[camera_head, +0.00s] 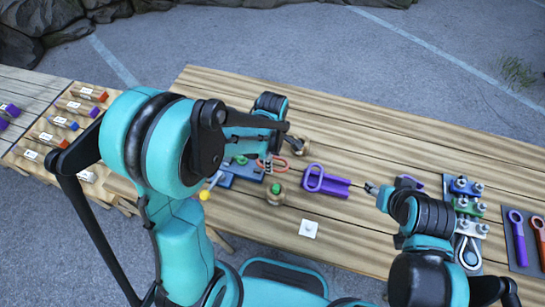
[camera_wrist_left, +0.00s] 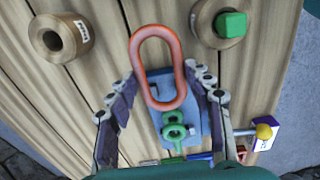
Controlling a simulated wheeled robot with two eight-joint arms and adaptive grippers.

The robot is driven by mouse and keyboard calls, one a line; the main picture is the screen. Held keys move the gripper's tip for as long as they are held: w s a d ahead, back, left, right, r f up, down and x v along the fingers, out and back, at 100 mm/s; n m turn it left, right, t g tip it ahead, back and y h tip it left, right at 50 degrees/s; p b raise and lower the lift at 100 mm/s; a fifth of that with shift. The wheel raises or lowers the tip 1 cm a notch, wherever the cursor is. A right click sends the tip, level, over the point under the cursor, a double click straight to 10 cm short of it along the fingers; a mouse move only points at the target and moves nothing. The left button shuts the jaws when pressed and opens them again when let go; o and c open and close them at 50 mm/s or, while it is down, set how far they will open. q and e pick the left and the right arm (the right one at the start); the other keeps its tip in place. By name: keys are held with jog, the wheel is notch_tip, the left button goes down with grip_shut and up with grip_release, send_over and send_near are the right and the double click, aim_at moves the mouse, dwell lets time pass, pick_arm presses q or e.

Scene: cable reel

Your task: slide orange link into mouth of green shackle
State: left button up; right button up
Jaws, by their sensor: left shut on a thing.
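The orange link (camera_wrist_left: 157,68), a long rounded ring, is between the fingers of my left gripper (camera_wrist_left: 160,82) in the left wrist view, gripped by its long sides. It also shows in the head view (camera_head: 274,165), partly covered by my left gripper (camera_head: 283,146). The green shackle (camera_wrist_left: 174,129) sits on a blue-grey block (camera_wrist_left: 160,84) below the link in the left wrist view. In the head view the shackle (camera_head: 241,159) is partly hidden by my left arm. I cannot tell whether link and shackle touch. My right gripper (camera_head: 371,188) is small, right of the purple piece.
A wooden spool (camera_wrist_left: 60,38) and a wooden round with a green cube (camera_wrist_left: 232,24) stand nearby. A purple piece with a loop (camera_head: 327,182) and a white square (camera_head: 309,229) lie on the table. Shackles on blocks (camera_head: 464,205) stand right.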

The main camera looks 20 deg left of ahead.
pick_arm(q)
jog(key=shift+f+b, duration=0.8)
jog(key=shift+f, duration=0.4)
jog(key=shift+a, duration=0.15)
jog(key=shift+w+a, duration=0.2)
jog(key=shift+a, duration=3.75)
jog(key=shift+f+b, duration=0.15)
jog(key=shift+b, duration=0.35)
jog(key=o, duration=1.6)
